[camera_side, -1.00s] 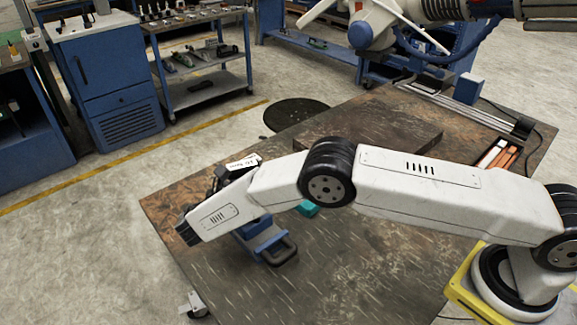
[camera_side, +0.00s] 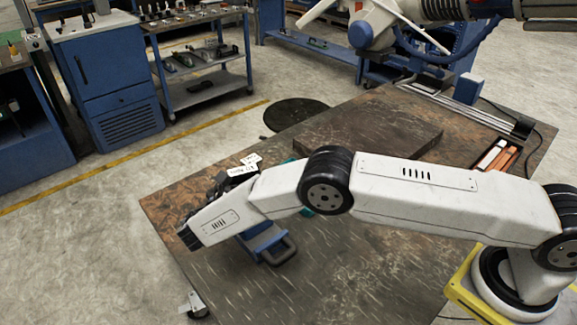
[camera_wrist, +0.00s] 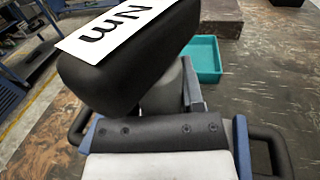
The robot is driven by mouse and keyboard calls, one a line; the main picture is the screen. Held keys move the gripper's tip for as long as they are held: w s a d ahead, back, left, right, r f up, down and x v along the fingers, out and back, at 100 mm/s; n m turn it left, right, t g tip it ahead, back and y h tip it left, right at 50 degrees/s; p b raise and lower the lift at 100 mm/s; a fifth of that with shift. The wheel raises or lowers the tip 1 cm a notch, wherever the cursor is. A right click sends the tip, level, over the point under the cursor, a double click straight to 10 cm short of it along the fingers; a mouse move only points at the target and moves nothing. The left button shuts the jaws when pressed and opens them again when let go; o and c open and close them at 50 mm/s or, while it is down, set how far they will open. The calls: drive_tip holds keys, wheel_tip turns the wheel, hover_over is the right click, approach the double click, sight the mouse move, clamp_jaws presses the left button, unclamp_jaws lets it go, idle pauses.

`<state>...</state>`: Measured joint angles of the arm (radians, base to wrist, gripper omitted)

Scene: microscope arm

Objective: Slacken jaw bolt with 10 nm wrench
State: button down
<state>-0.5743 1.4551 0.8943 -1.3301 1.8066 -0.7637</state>
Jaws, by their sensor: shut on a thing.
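A black block-shaped wrench body (camera_wrist: 150,55) with a white label ending in "Nm" fills the upper left of the wrist view, close to the camera. Its label (camera_side: 241,171) also shows above my wrist in the side view. My gripper (camera_side: 216,186) is shut on the wrench; its fingertips are mostly hidden. Below is a blue, vise-like fixture (camera_side: 262,240) with a dark loop handle. The wrist view shows its dark jaw plate (camera_wrist: 155,133) with several small bolts. The wrench is over or just beyond this plate; contact cannot be told.
A teal tray (camera_wrist: 205,58) lies beyond the fixture. A dark flat slab (camera_side: 370,138) lies farther back on the worn table (camera_side: 370,270). A second white label (camera_side: 251,159) shows behind the first. The table's front area is clear.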

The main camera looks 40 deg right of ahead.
drive_tip(key=shift+f, duration=0.7)
idle(0.3)
drive_tip(key=shift+n+t, duration=0.3)
drive_tip(key=shift+t, duration=0.1)
drive_tip(key=shift+w+a+n+t+y, duration=0.15)
drive_tip(key=shift+n+t+y, duration=0.45)
drive_tip(key=shift+n+t, duration=0.45)
drive_tip(key=shift+w+n+t+y, duration=0.1)
drive_tip(key=shift+n+t+y, duration=0.55)
drive_tip(key=shift+t, duration=1)
drive_tip(key=shift+w+a+n+t+y, duration=0.1)
drive_tip(key=shift+w+n+t+y, duration=0.1)
drive_tip(key=shift+n+t+y, duration=1.9)
drive_tip(key=shift+y, duration=0.35)
drive_tip(key=shift+f+n, duration=0.1)
drive_tip(key=shift+n, duration=0.2)
drive_tip(key=shift+a+n+t+y, duration=0.2)
drive_tip(key=shift+n+t+y, duration=0.55)
drive_tip(key=shift+y, duration=0.5)
drive_tip(key=shift+a+n+t+y, duration=0.15)
drive_tip(key=shift+n+t+y, duration=0.4)
drive_tip(key=shift+n+y, duration=0.55)
